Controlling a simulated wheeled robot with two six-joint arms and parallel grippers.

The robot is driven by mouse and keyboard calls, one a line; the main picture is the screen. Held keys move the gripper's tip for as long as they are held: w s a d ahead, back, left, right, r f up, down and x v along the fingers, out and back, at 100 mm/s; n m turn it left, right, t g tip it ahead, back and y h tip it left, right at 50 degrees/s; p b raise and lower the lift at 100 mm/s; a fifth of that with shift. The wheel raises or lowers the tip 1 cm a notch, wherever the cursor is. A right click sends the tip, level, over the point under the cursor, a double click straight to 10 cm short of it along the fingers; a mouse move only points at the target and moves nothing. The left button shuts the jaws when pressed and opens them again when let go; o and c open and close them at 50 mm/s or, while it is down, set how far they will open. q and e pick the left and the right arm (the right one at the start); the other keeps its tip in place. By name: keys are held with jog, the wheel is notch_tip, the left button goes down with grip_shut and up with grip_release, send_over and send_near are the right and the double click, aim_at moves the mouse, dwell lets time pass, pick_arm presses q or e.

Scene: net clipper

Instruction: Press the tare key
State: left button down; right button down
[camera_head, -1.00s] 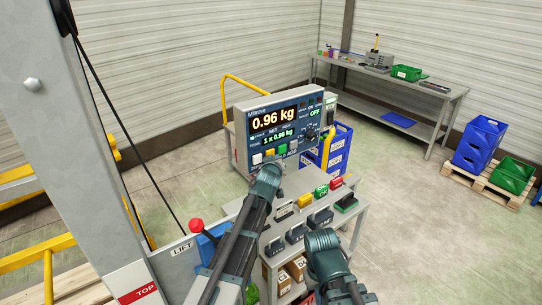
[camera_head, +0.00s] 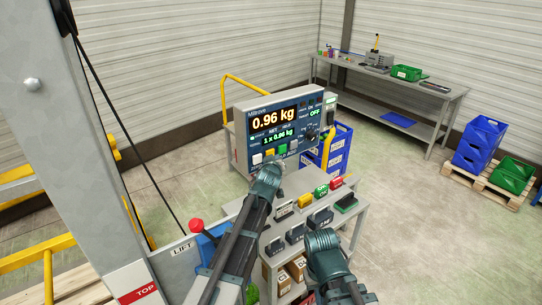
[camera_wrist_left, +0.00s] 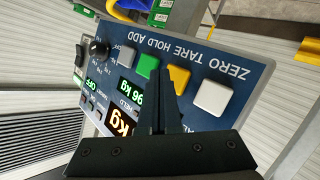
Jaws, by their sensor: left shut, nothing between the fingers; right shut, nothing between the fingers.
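The scale indicator (camera_head: 243,142) is a blue-faced box whose display (camera_head: 273,118) reads 0.96 kg. Its key row is white, yellow, green and grey. In the left wrist view the yellow key (camera_wrist_left: 179,79) lines up with the label TARE, between the white ZERO key (camera_wrist_left: 212,97) and green HOLD key (camera_wrist_left: 148,65). My left gripper (camera_wrist_left: 163,73) is shut and empty, its tips over the panel between the yellow and green keys; contact cannot be told. In the head view my left wrist hides its fingers. My right arm is low, its gripper not visible.
Below the indicator stands a grey bench (camera_head: 360,212) with several small coloured and dark items on it. A blue crate (camera_head: 340,146) stands behind. A lift column (camera_head: 60,130) with a red-knobbed lever (camera_head: 196,225) is at left.

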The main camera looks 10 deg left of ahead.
pick_arm(q)
jog(key=shift+w+a, duration=0.15)
dwell(0.7)
jog(key=shift+w+a, duration=0.15)
jog(key=shift+w, duration=0.05)
jog(key=shift+w+a, duration=0.25)
jog(key=shift+a, duration=0.05)
dwell(0.8)
dwell(0.3)
jog(key=shift+s+d, duration=0.6)
jog(key=shift+s+d, duration=1.75)
jog(key=shift+s, duration=0.05)
